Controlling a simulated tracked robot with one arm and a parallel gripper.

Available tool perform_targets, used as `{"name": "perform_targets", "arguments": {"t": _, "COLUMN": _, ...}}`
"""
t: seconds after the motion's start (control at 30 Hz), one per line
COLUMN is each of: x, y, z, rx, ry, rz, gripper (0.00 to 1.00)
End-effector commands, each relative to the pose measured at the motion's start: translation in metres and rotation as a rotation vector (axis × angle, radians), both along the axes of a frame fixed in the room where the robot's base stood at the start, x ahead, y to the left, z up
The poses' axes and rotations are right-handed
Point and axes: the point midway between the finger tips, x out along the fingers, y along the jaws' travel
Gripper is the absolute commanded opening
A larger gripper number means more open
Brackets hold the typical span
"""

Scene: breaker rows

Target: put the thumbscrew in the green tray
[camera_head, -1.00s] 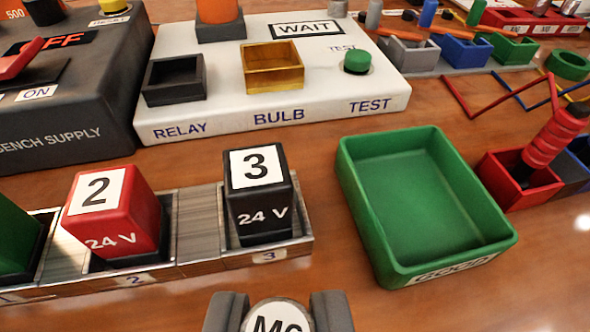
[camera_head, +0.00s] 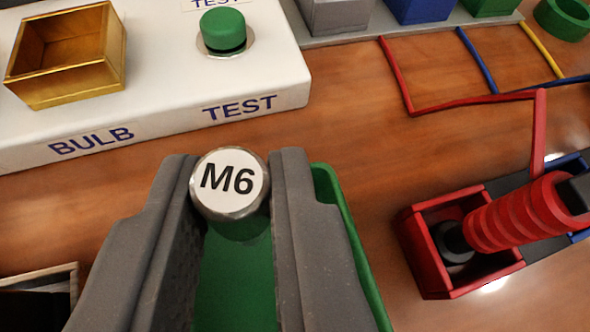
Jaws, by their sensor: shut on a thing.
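The thumbscrew (camera_head: 230,184) has a round metal head with a white face marked M6. My gripper (camera_head: 231,182) is shut on it, with one grey finger on each side of the head. The green tray (camera_head: 340,225) lies below and behind my fingers in the picture. Its green floor shows between the fingers and its right wall shows past the right finger. Most of the tray is hidden by my gripper. The thumbscrew appears above the tray's far part; I cannot tell how high, and its lower part is hidden.
A white test panel (camera_head: 180,125) with a gold box (camera_head: 68,55) and a green button (camera_head: 223,31) stands at the upper left.

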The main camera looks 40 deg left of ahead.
Motion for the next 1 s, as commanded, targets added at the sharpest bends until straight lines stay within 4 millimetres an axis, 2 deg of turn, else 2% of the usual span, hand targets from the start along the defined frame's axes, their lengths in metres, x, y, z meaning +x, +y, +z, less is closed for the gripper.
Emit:
{"name": "perform_targets", "arguments": {"t": 0.13, "x": 0.001, "y": 0.001, "z": -0.007, "rx": -0.001, "ry": 0.002, "rz": 0.0, "gripper": 0.0}}
{"name": "perform_targets", "arguments": {"t": 0.37, "x": 0.001, "y": 0.001, "z": -0.037, "rx": -0.002, "ry": 0.004, "rz": 0.001, "gripper": 0.0}}
{"name": "perform_targets", "arguments": {"t": 0.7, "x": 0.001, "y": 0.001, "z": -0.038, "rx": -0.002, "ry": 0.002, "rz": 0.001, "gripper": 0.0}}
{"name": "perform_targets", "arguments": {"t": 0.73, "x": 0.001, "y": 0.001, "z": -0.038, "rx": -0.002, "ry": 0.003, "rz": 0.0, "gripper": 0.19}}
{"name": "perform_targets", "arguments": {"t": 0.8, "x": 0.001, "y": 0.001, "z": -0.038, "rx": -0.001, "ry": 0.001, "rz": 0.001, "gripper": 0.38}}
{"name": "perform_targets", "arguments": {"t": 1.0, "x": 0.001, "y": 0.001, "z": -0.038, "rx": -0.001, "ry": 0.001, "rz": 0.001, "gripper": 0.38}}
